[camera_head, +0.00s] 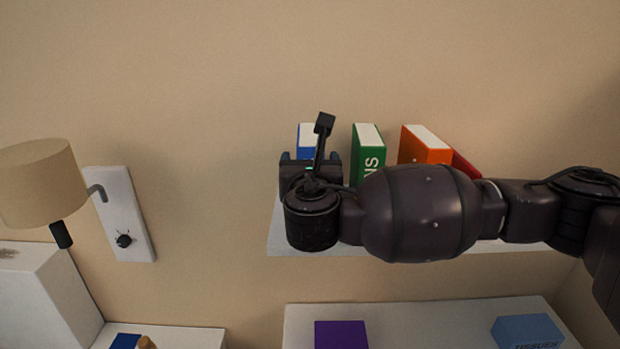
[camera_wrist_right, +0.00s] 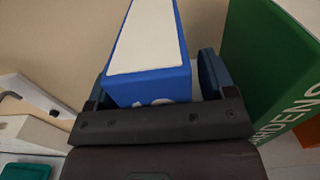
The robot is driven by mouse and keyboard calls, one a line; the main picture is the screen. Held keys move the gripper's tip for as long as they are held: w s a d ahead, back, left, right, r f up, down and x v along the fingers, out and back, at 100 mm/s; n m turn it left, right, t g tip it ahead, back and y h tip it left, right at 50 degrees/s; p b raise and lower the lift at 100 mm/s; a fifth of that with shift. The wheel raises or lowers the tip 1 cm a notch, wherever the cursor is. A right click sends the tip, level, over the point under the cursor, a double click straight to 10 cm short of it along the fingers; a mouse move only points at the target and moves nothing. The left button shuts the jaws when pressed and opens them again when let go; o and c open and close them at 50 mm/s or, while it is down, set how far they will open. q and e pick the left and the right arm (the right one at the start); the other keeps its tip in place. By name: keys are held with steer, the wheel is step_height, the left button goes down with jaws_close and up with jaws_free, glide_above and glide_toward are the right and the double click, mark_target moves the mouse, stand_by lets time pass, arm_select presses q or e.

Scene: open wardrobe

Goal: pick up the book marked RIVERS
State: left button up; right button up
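A blue book (camera_head: 306,130) with white page edges stands upright on the white wall shelf (camera_head: 283,240), at the left of the row. My right gripper (camera_head: 310,158) is in front of it. In the right wrist view the blue book (camera_wrist_right: 150,75) is between the two fingers of the right gripper (camera_wrist_right: 155,85). The fingers are apart, with a gap showing at the right finger. Only part of a white letter shows on its spine, so I cannot read the title. I see no readable RIVERS marking. My left gripper is out of view.
A green book (camera_head: 368,150), its spine partly reading like GARDENS, stands close right of the gripper. An orange book (camera_head: 424,145) and a leaning red book (camera_head: 465,168) are farther right. Below are a purple box (camera_head: 340,335) and a blue tissue box (camera_head: 527,332). A lamp (camera_head: 40,183) is left.

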steer(key=c, duration=1.2)
steer(key=shift+r, duration=0.1)
